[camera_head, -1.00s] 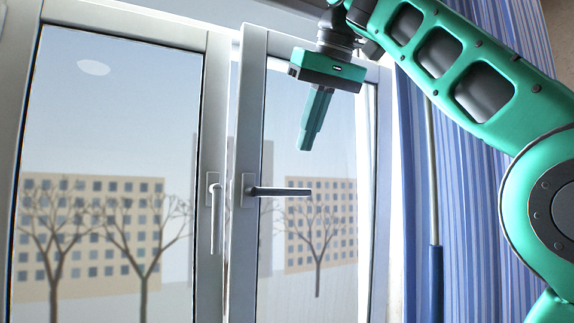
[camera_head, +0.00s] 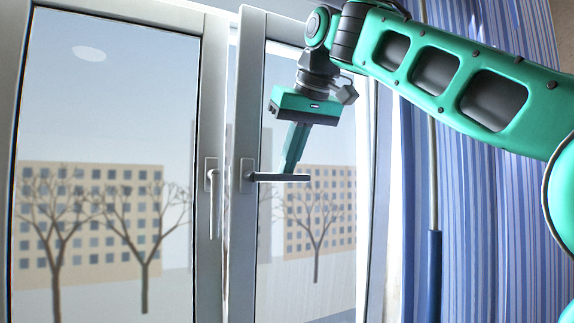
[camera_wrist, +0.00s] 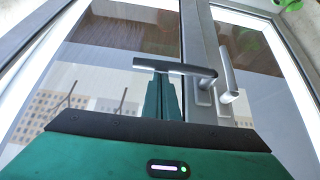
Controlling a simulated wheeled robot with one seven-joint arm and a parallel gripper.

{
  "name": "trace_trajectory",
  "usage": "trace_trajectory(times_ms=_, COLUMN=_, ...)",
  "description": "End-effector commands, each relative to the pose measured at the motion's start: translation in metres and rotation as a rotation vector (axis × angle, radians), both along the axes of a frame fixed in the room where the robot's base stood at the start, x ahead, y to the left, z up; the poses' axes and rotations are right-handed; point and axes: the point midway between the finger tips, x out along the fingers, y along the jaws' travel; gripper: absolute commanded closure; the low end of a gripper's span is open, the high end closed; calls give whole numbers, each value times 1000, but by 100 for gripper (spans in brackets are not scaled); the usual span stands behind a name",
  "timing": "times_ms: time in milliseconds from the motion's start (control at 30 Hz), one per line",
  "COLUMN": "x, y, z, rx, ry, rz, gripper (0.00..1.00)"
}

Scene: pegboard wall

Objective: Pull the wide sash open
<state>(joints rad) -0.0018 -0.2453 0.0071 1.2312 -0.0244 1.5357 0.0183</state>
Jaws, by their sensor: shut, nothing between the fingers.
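The window has two glazed sashes side by side in the head view. The right sash (camera_head: 246,240) has its lever handle (camera_head: 300,178) turned level; a narrow bright gap shows along its left edge, so it looks slightly ajar. The left sash (camera_head: 209,250) has its handle (camera_head: 214,185) hanging down. My gripper (camera_head: 287,169) is shut and empty, its fingertips at the level lever near its free end. In the wrist view the fingertips (camera_wrist: 159,76) are just below the level lever (camera_wrist: 178,67); contact is unclear. The downward handle (camera_wrist: 228,75) is beside it.
A blue striped curtain (camera_head: 475,220) hangs right of the window, with a pole with a blue grip (camera_head: 434,270) in front of it. My arm crosses the upper right. The space in front of the left sash is clear.

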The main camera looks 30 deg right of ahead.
Motion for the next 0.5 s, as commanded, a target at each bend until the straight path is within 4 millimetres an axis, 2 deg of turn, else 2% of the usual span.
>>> trace_trajectory(times_ms=167, x=-1, y=0, z=0, rx=0, ry=0, rz=0, gripper=100)
trace_trajectory(times_ms=367, x=-17, y=0, z=-2, rx=0, ry=0, rz=0, gripper=100)
trace_trajectory(times_ms=500, x=-18, y=0, z=-3, rx=1, ry=2, rz=-1, gripper=100)
